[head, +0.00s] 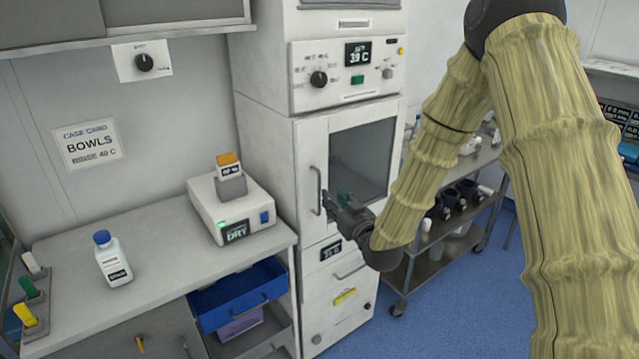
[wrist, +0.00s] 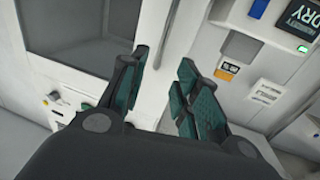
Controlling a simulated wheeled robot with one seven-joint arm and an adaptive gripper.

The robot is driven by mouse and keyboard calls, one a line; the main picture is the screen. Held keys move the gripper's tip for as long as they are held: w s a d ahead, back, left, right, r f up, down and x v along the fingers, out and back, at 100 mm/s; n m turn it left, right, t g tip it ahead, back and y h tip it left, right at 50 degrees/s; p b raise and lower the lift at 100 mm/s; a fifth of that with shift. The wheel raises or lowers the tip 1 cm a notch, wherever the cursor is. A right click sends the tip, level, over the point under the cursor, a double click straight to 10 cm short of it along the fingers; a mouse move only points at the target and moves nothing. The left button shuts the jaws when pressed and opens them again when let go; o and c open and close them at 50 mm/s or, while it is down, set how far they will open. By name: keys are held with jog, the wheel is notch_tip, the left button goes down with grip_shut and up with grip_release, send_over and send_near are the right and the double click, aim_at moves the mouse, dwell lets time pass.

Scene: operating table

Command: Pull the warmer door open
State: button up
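The warmer (head: 270,150) is a tall white cabinet with a dark-windowed door (head: 363,158), which looks closed. My gripper (head: 330,200) is at the handle's lower part, in front of the door. In the wrist view my gripper (wrist: 166,85) has its two green-padded fingers apart, with the door window (wrist: 85,40) on the left.
A control panel (head: 350,75) is above the door, and a drawer front (head: 340,285) is below. The counter (head: 165,270) at left holds a white device (head: 232,210) and a bottle (head: 112,260). A wheeled cart (head: 440,265) stands to the right, behind my arm. Blue floor is open in front.

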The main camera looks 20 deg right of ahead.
aim_at(320, 183)
jog(key=w+p, duration=0.1)
jog(key=w, duration=0.2)
jog(key=w+a+p, duration=0.1)
jog(key=w, duration=0.3)
jog(key=w+p, duration=0.1)
jog(key=w, duration=0.2)
jog(key=shift+w+a+p, duration=0.25)
jog(key=shift+a+p, duration=0.05)
jog(key=shift+p, duration=0.05)
grip_shut()
